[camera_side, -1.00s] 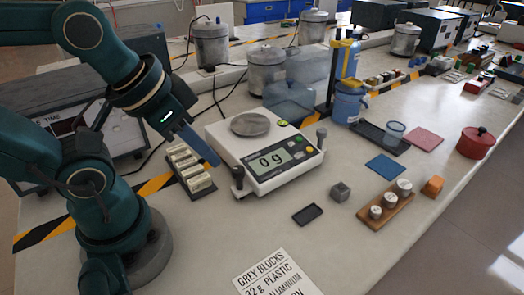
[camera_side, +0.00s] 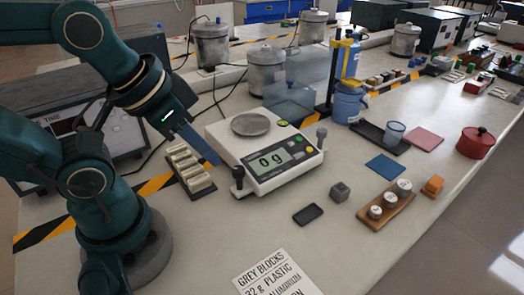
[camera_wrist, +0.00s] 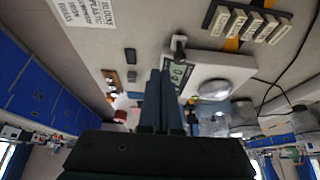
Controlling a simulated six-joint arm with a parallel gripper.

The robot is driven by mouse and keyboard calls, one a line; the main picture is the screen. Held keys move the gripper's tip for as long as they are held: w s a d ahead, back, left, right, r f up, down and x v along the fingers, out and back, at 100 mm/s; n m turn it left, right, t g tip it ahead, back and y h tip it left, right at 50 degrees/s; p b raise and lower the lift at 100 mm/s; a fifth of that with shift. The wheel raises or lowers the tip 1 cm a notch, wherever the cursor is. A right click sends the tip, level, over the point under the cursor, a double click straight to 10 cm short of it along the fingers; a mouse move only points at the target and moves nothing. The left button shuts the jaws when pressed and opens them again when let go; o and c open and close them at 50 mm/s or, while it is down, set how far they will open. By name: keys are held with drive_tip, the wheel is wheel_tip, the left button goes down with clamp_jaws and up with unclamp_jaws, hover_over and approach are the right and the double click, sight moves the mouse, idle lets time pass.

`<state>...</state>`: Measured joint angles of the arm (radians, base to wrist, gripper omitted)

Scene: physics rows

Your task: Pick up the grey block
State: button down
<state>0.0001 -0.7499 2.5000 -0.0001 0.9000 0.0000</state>
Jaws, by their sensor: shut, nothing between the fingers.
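The grey block (camera_side: 340,192) is a small cube on the bench in the side view, right of the scale and just behind a small black tray (camera_side: 308,214). In the wrist view a small grey block (camera_wrist: 131,76) shows left of my fingers. My gripper (camera_side: 213,160) is shut and empty, left of the scale and well apart from the block. Its two fingers also show together in the wrist view (camera_wrist: 161,72). The white scale (camera_side: 265,160) reads 0 g, its round pan (camera_side: 250,124) empty.
A wooden holder with metal weights (camera_side: 386,205) and an orange block (camera_side: 433,186) stand right of the grey block. A rack of pale bars (camera_side: 188,170) lies near my gripper. A blue mat (camera_side: 385,166) is behind. A printed sign (camera_side: 277,276) lies in front. Bench around the block is clear.

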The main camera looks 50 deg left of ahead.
idle(0.3)
drive_tip(key=shift+c, duration=2.2)
unclamp_jaws()
